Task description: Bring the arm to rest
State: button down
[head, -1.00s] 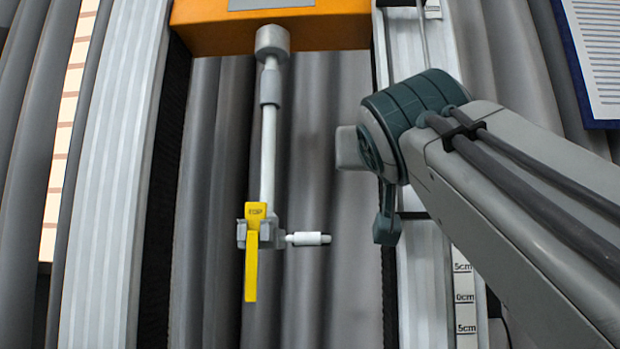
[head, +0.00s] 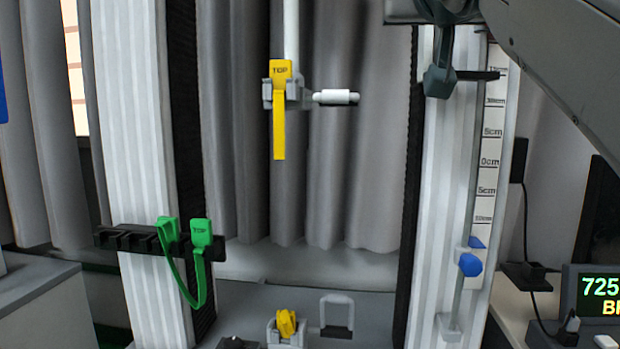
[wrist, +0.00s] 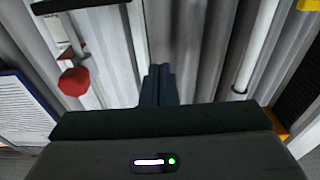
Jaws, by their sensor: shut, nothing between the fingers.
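My gripper (wrist: 158,84) shows in the wrist view with its two dark fingers together and nothing between them. It points along the grey ribbed curtain, apart from the tower's parts. In the head view my grey arm link (head: 570,50) comes in from the top right.
A yellow TOP strap (head: 280,115) hangs in a clamp beside a white handle (head: 336,97). A green strap (head: 201,235) hangs on a black rack (head: 130,238). A scale (head: 489,150) and blue knob (head: 469,264) are at right. A red knob (wrist: 74,82) shows in the wrist view.

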jog(key=w+f+n+g+y+p, duration=0.1)
jog(key=w+f+g+p, duration=0.2)
jog(key=f+g+p, duration=0.85)
jog(key=s+f+g+p, duration=0.2)
jog(key=s+f+p, duration=0.5)
jog(key=f, duration=0.3)
jog(key=s+f+g+y+p, duration=0.1)
jog(key=s+f+g+p, duration=0.1)
jog(key=s+f+p, duration=0.6)
notch_tip(320, 180, down, 3)
jog(key=shift+s+r+y, duration=0.1)
jog(key=shift+s+y, duration=0.05)
jog(key=shift+y, duration=0.15)
jog(key=shift+g, duration=0.25)
